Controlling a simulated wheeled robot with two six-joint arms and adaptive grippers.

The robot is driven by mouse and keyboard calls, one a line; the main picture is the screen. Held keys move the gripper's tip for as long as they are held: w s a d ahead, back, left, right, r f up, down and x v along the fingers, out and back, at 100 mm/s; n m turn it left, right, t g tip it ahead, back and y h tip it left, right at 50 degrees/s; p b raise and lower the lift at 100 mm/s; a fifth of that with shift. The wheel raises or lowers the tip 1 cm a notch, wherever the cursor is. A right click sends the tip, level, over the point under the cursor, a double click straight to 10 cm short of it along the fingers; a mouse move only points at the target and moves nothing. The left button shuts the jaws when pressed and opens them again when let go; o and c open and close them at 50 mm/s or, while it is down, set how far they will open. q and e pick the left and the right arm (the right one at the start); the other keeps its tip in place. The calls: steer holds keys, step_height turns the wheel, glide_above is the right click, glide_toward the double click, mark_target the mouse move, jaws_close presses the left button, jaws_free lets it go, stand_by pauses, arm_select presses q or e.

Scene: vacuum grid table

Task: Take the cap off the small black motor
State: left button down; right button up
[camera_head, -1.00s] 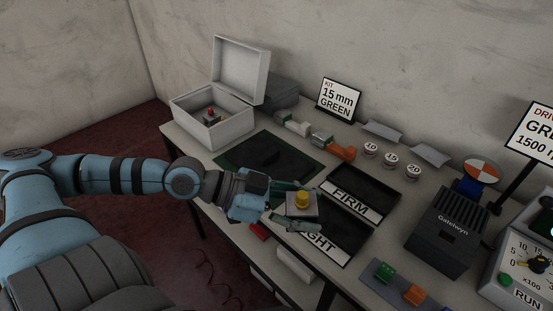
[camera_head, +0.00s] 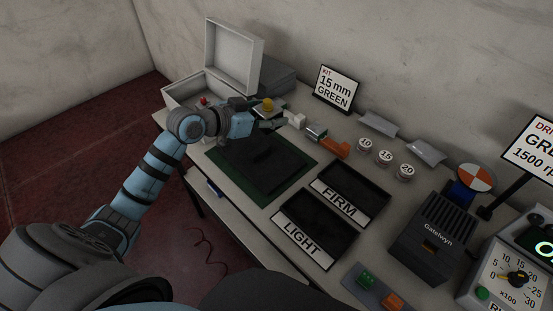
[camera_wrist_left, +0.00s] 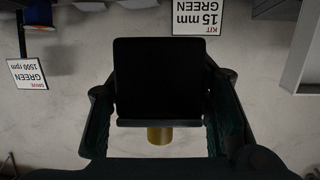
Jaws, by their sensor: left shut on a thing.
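My left gripper (camera_head: 270,116) is shut on a dark square block with a yellow, brass-like knob (camera_head: 267,104) on top. I cannot tell whether this block is the black motor. In the left wrist view the block (camera_wrist_left: 160,78) fills the space between the two fingers, and its knob (camera_wrist_left: 160,136) shows too. The gripper is above the back left of the table, between the open white box and the small white part. No other small black motor is clearly seen. My right gripper is out of view.
The open white box (camera_head: 236,52) stands behind the gripper, with a red-topped thing (camera_head: 203,101) in it. A green-edged mat (camera_head: 291,187) lies in front. FIRM (camera_head: 342,203) and LIGHT (camera_head: 303,240) trays, an orange part (camera_head: 336,148) and a Gatelwyn unit (camera_head: 436,232) stand rightward.

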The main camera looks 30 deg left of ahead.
arm_select(q)
steer(key=w+n, duration=0.1)
steer(key=w, duration=0.3)
steer(key=y+b, duration=0.1)
steer(key=b, duration=0.1)
glide_above(278, 166)
steer(key=shift+t, duration=0.3)
step_height(278, 166, down, 15)
steer(key=shift+w+a+r, duration=0.1)
step_height(278, 166, down, 5)
steer(key=shift+r+b, duration=0.1)
steer(key=shift+b, duration=1.1)
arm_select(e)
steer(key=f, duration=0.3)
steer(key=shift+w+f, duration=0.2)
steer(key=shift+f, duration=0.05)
